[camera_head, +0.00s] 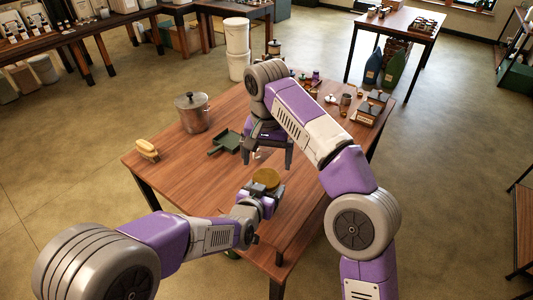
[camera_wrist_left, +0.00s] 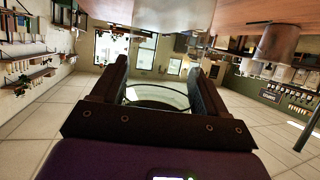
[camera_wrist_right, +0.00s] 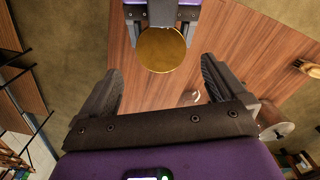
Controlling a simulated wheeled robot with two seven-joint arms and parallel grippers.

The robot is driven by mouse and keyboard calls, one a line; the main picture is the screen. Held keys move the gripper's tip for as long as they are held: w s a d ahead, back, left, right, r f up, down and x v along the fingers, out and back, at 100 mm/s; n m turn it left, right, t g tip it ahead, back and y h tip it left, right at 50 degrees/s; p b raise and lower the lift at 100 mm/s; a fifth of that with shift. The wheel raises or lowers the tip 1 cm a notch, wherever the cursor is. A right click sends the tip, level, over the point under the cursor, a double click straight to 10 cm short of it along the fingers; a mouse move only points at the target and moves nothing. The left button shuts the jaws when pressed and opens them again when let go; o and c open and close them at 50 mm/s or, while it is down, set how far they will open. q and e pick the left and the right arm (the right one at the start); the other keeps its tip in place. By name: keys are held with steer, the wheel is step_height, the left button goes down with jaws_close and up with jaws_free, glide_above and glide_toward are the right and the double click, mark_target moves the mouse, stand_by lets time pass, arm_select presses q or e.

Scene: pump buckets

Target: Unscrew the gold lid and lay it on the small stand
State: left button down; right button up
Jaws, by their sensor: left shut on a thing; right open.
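The gold lid (camera_head: 266,177) is a round disc on top of a glass jar (camera_wrist_left: 158,97). My left gripper (camera_head: 262,196) is shut around the jar below the lid, near the table's front edge. My right gripper (camera_head: 269,156) is open and empty, fingers pointing down, beyond the lid in the head view. In the right wrist view the gold lid (camera_wrist_right: 161,50) shows ahead, between the spread fingers in the picture and apart from them. I cannot pick out the small stand for certain; my right arm hides part of the table.
A steel pot (camera_head: 193,114) stands at the table's left, with a brush (camera_head: 147,149) in front of it. A green dustpan (camera_head: 226,142) lies near the middle. Small boxes (camera_head: 371,107) and jars stand at the far right. The wooden table (camera_head: 195,170) is bare at front left.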

mark_target(267, 178)
steer(key=m, duration=0.1)
steer(key=r+m, duration=0.1)
steer(key=m, duration=0.3)
steer(key=shift+s+r, duration=0.1)
steer(key=shift+r, duration=0.3)
steer(key=shift+f, duration=3.95)
steer(key=c, duration=1.1)
steer(key=n, duration=0.9)
steer(key=shift+n, duration=0.4)
